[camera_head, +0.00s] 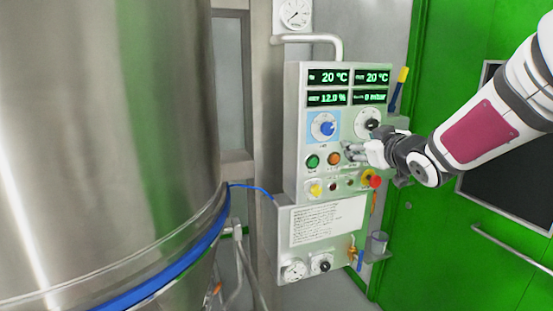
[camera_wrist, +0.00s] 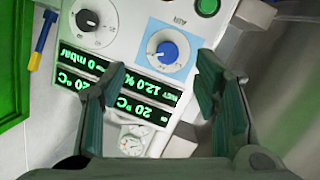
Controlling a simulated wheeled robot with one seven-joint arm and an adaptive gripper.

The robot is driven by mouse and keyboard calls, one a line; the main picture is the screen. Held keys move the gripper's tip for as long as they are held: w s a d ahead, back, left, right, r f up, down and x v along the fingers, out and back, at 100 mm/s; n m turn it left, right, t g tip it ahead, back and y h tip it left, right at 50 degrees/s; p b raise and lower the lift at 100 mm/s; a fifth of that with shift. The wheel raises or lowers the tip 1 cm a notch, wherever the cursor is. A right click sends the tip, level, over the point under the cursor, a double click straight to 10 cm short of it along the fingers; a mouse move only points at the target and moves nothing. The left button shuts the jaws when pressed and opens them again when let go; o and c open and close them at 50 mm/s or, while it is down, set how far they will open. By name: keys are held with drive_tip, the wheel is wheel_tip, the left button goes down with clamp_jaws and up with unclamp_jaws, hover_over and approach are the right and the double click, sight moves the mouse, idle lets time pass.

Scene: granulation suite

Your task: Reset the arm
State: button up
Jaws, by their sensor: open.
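My gripper (camera_head: 357,151) is in front of the control panel (camera_head: 297,90) at its right half, close to the orange button (camera_head: 334,158) and below the black-and-white dial (camera_head: 367,122). In the wrist view its two fingers (camera_wrist: 160,100) are spread apart with nothing between them. The panel shows upside down there, with the blue knob (camera_wrist: 168,51) beyond the fingertips. I cannot tell from the head view whether the gripper touches the panel. My arm reaches in from the right edge of the head view.
A large steel vessel (camera_head: 110,120) fills the left. The panel carries green displays (camera_head: 328,77), a green button (camera_head: 312,161) and a red emergency knob (camera_head: 375,181). A yellow-and-blue tool (camera_head: 399,88) stands at its right. Behind is a green door (camera_head: 440,50) with a handle bar (camera_head: 510,249).

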drive_tip(key=s+a+f+m+g, duration=0.1)
drive_tip(key=s+f+m+g, duration=0.1)
drive_tip(key=s, duration=1.1)
drive_tip(key=s+a+f+m+g+h, duration=0.1)
drive_tip(key=s+f+g, duration=0.3)
drive_tip(key=s, duration=0.9)
drive_tip(key=s+a+f+m+g+h, duration=0.1)
drive_tip(key=s+a+f+m+g, duration=0.1)
drive_tip(key=s, duration=1)
drive_tip(key=f+g, duration=0.1)
drive_tip(key=g, duration=0.1)
drive_tip(key=shift+s+a+m+g, duration=0.15)
drive_tip(key=shift+s+m+g, duration=0.25)
